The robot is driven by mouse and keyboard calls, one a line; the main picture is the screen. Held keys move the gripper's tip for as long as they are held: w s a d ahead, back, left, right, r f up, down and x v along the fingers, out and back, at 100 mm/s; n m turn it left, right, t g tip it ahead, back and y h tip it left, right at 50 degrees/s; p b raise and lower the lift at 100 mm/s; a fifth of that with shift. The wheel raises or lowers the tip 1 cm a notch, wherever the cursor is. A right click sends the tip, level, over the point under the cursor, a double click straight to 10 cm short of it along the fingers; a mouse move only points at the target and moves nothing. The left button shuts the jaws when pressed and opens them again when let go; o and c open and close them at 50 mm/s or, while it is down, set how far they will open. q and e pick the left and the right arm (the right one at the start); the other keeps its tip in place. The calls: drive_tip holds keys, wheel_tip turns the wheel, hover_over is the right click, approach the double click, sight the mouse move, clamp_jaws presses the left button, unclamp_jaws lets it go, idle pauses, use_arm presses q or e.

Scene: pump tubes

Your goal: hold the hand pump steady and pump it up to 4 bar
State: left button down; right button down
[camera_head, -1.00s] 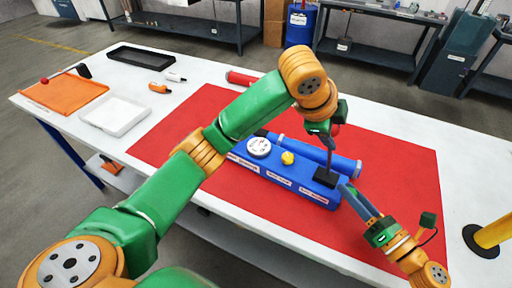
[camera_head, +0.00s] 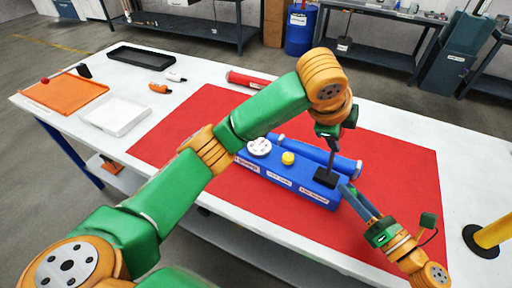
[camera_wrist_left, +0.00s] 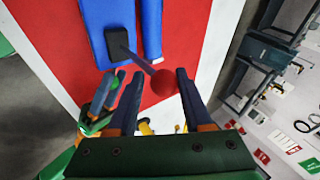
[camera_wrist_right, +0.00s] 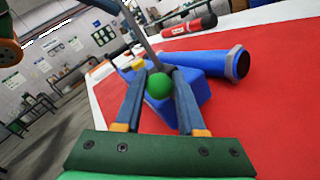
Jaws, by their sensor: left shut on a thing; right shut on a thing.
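The blue hand pump (camera_head: 272,180) lies on the red mat, with a white round gauge (camera_head: 259,147), a yellow knob (camera_head: 288,158) and a black block (camera_head: 326,178) on top. A thin lever rises from the block. My left gripper (camera_head: 334,134) is shut on the lever's red ball (camera_wrist_left: 165,84), above the pump's right end. My right gripper (camera_head: 350,190) is shut on a green ball (camera_wrist_right: 159,86) at that end of the pump. The gauge's reading is too small to make out.
A blue tube (camera_head: 345,163) lies behind the pump and a red cylinder (camera_head: 247,79) at the mat's back edge. Trays (camera_head: 116,116) stand at the left. A yellow post (camera_head: 492,234) stands at the right. The red mat (camera_head: 400,180) is largely bare.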

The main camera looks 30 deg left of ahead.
use_arm(q)
drive_tip(key=shift+s+d+f+y, duration=0.15)
drive_tip(key=shift+d+f+y, duration=0.15)
drive_tip(key=shift+d+f, duration=0.15)
use_arm(e)
drive_tip(key=shift+s+f, duration=0.15)
drive_tip(key=shift+f, duration=0.15)
use_arm(q)
drive_tip(key=shift+d+r, duration=0.1)
drive_tip(key=shift+d, duration=0.2)
drive_tip(key=shift+r, duration=0.1)
drive_tip(key=shift+a+h, duration=0.4)
drive_tip(key=shift+a, duration=0.45)
use_arm(e)
drive_tip(key=shift+f, duration=0.1)
use_arm(q)
drive_tip(key=shift+a+r, duration=0.1)
